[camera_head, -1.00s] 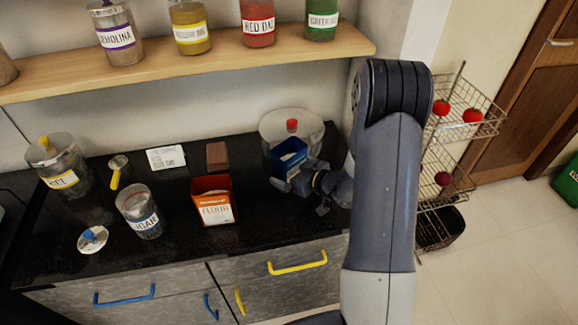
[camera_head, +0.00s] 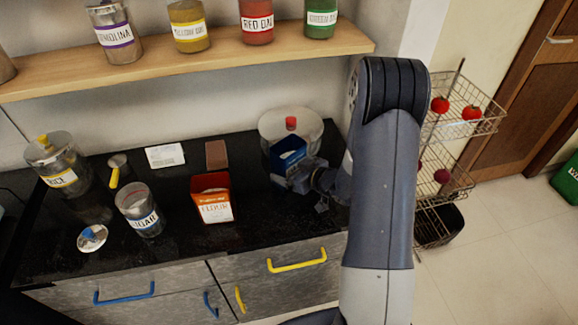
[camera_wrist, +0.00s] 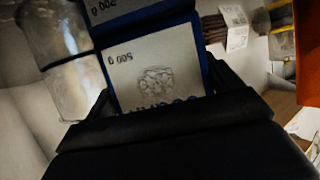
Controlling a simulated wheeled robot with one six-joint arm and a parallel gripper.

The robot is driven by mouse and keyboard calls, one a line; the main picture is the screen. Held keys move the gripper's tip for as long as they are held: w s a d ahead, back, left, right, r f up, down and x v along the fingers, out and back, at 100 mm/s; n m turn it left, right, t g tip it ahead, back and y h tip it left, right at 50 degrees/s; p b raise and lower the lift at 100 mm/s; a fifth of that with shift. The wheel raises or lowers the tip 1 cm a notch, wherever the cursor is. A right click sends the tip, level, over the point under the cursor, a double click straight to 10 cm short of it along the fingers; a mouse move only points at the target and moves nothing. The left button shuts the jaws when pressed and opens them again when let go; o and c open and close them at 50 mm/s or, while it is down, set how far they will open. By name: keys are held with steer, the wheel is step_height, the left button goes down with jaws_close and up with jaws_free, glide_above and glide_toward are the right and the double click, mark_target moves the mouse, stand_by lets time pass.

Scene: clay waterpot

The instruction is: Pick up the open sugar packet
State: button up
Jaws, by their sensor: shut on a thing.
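The open sugar packet (camera_head: 287,158) is a blue box at the right of the black counter, in front of a large clear jar with a red knob. In the wrist view the packet (camera_wrist: 155,70) shows a white label with upside-down print and blue edges. My gripper (camera_head: 295,178) is at the packet's near right side, shut on it. In the wrist view my dark fingers (camera_wrist: 170,105) lie on both sides of the packet. I cannot tell whether its base touches the counter.
The large clear jar (camera_head: 264,128) stands close behind the packet. An orange flour packet (camera_head: 212,200), a glass sugar jar (camera_head: 138,210) and a brown block (camera_head: 216,155) stand to the left. A wire rack (camera_head: 440,180) is at the right. A wooden shelf (camera_head: 180,70) runs above.

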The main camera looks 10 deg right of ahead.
mark_target(281, 141)
steer(key=shift+r, duration=0.1)
step_height(281, 141, up, 10)
steer(key=shift+f+p, duration=0.1)
steer(key=shift+p, duration=0.4)
